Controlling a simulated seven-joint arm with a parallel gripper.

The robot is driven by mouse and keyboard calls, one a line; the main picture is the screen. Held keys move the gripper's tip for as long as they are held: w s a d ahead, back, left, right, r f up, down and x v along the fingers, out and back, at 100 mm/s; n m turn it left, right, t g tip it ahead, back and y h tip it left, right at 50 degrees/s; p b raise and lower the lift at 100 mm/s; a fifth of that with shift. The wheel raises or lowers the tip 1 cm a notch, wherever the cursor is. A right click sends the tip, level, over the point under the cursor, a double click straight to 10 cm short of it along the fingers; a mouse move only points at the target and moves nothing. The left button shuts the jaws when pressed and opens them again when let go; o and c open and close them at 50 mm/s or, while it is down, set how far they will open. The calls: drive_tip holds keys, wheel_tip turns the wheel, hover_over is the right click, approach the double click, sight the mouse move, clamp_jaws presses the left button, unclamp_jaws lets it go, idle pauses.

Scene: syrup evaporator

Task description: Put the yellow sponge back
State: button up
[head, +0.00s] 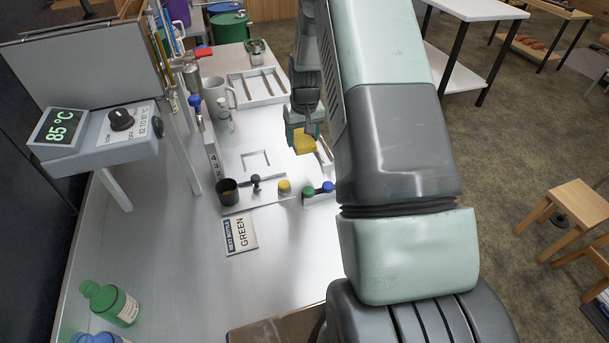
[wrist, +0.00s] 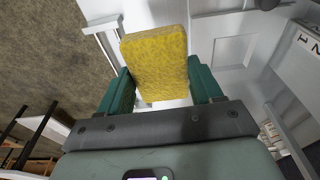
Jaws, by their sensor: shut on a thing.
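The yellow sponge (head: 305,144) is held in my gripper (head: 302,130) above the metal worktop (head: 190,270). In the wrist view the sponge (wrist: 155,62) sits between the two green fingers of my gripper (wrist: 160,88), its broad yellow face showing. The gripper is shut on it. In the head view my arm covers part of the worktop's right side. A pale square outline (head: 256,153) is on the worktop to the left of the sponge, empty.
A white tray with slots (head: 243,91) lies behind. A grey mug (head: 214,92), a dark cup (head: 228,192), and several coloured knobs or caps, one yellow (head: 284,186), stand nearby. A "GREEN" card (head: 240,235) lies in front.

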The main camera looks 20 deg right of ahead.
sight(305, 145)
drive_tip(key=s, duration=0.3)
drive_tip(key=shift+a+f, duration=0.1)
drive_tip(key=shift+f, duration=0.15)
wheel_tip(305, 145, down, 4)
drive_tip(key=shift+f, duration=2.6)
drive_tip(key=shift+f, duration=0.1)
drive_tip(key=o, duration=1)
drive_tip(key=shift+a, duration=0.1)
